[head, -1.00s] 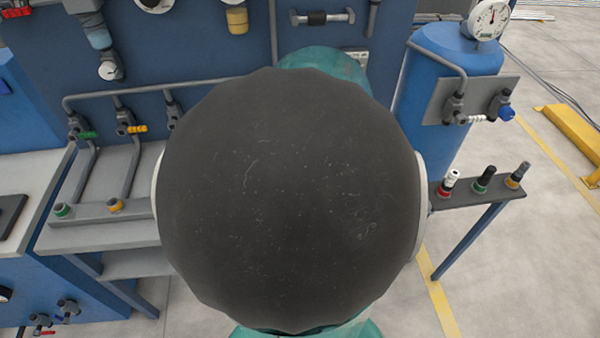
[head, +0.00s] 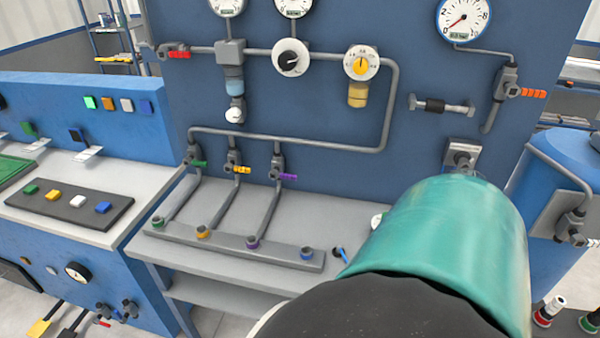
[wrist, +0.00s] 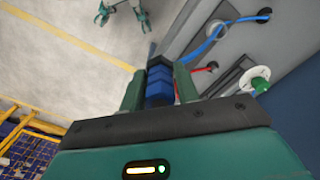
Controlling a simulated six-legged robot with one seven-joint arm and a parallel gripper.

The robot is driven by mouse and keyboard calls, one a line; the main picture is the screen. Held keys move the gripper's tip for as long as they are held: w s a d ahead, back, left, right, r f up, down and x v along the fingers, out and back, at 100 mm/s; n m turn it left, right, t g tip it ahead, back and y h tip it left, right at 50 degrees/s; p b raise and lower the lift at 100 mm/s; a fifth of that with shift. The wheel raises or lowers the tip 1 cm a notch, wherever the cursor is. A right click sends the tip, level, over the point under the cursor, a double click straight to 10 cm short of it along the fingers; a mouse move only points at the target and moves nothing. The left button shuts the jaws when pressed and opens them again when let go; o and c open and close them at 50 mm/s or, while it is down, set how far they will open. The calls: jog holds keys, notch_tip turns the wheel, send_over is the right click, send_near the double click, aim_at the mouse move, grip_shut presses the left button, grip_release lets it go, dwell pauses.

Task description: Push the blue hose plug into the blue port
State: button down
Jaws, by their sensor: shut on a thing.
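My gripper (wrist: 158,84) shows in the wrist view, with its two green fingers closed around a blue plug (wrist: 160,88). The plug has a dark front part pointing away from the palm. In the head view, the blue-ringed port (head: 307,254) is at the right end of the grey manifold bar on the bench. My arm hides the gripper and plug there. A blue hose (head: 339,255) shows just right of the port, beside my arm. A blue hose (wrist: 208,40) also runs past the fingers in the wrist view. I cannot make out the blue port in the wrist view.
The manifold bar (head: 180,229) also bears green, yellow and purple ports, with pipes rising to valves on the blue panel (head: 330,95). The bench top (head: 345,205) has bare room behind the bar.

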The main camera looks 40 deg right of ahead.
jog(key=shift+r, duration=3.05)
jog(key=shift+w, duration=0.1)
